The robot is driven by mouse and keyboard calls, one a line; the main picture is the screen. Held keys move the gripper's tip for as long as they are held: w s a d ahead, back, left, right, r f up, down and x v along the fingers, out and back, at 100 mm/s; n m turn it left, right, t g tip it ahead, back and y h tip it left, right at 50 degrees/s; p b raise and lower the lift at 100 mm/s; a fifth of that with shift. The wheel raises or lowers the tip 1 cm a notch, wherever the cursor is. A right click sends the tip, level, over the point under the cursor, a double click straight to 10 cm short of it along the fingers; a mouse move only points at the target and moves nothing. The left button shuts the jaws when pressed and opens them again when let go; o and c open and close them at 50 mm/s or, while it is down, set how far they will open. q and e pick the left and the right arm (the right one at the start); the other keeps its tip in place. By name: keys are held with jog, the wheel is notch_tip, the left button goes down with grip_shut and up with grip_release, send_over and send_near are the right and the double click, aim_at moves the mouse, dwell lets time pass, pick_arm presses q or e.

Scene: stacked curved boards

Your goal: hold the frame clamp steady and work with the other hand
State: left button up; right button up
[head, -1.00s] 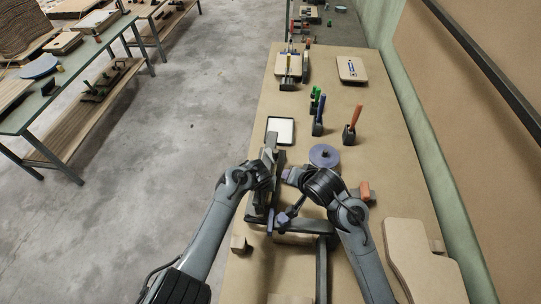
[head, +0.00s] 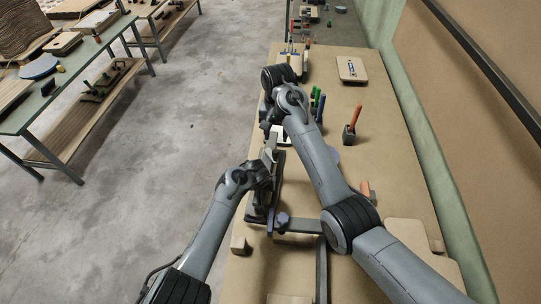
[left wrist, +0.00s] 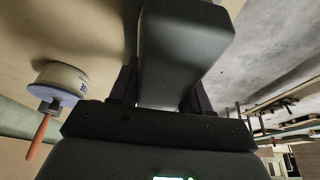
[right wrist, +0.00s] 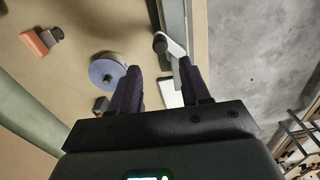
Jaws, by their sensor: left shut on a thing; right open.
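The dark frame clamp (head: 276,188) stands at the bench's left edge in the head view. My left gripper (head: 264,176) is at its upright; in the left wrist view a thick dark block (left wrist: 182,50), likely part of the clamp, fills the space between the fingers. My right gripper (head: 270,133) is above and beyond the clamp, partly hidden by its own arm. In the right wrist view its fingers (right wrist: 162,92) are apart. A pale lever-like piece (right wrist: 172,47) shows beyond them, and I see nothing gripped.
A purple disc (right wrist: 105,72) and an orange-topped block (right wrist: 40,40) lie beside the clamp. A white-faced tablet (right wrist: 171,93) lies beyond the fingers. An orange-handled tool (head: 354,122) stands farther back. Open floor (head: 190,150) is to the left.

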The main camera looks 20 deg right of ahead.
aim_at(276, 151)
jog(key=shift+f, duration=4.35)
jog(key=shift+c, duration=0.5)
grip_shut()
